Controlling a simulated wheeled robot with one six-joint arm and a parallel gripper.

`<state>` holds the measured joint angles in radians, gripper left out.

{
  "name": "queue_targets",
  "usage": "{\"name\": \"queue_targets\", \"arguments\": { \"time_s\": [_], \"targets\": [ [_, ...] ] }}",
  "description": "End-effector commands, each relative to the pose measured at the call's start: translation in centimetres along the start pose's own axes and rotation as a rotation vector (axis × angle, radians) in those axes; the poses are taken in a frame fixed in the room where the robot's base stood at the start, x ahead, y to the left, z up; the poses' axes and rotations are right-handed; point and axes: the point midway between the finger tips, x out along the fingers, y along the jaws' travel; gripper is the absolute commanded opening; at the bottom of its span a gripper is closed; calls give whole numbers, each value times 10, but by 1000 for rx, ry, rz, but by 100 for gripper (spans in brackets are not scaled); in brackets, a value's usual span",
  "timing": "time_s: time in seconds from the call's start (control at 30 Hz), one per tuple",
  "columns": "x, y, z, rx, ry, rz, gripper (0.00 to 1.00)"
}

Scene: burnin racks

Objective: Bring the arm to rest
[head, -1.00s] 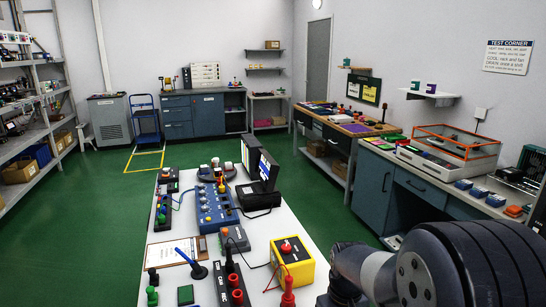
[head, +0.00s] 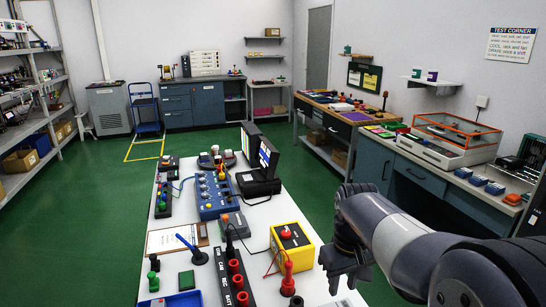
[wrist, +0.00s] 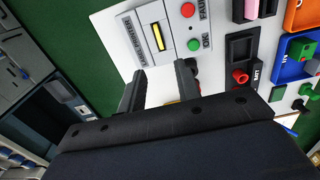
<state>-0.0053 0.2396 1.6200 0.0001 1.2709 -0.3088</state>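My arm reaches in from the lower right of the head view. My gripper (head: 345,265) hangs beside the right edge of the white bench, to the right of the yellow box (head: 291,246) with a red button. In the wrist view my gripper (wrist: 160,85) shows two dark fingers standing apart, with nothing visible held between them. A white panel (wrist: 125,35) with a yellow-lit slot and red and green buttons lies beyond the fingers.
The white bench (head: 215,262) carries a blue control box (head: 214,196), red posts, a clipboard (head: 175,238) and dark screens (head: 262,165). Blue cabinets (head: 410,185) stand along the right wall. Green floor (head: 310,195) lies open between them.

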Motion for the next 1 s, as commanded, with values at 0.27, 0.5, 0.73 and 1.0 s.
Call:
{"name": "queue_targets", "arguments": {
  "time_s": [0.27,0.5,0.73,1.0],
  "targets": [
    [64,-1,4,0,-17,-5,32],
    [102,-1,4,0,-12,-4,32],
    [64,-1,2,0,-9,-3,32],
    [35,-1,2,0,-10,-3,32]
  ]
}}
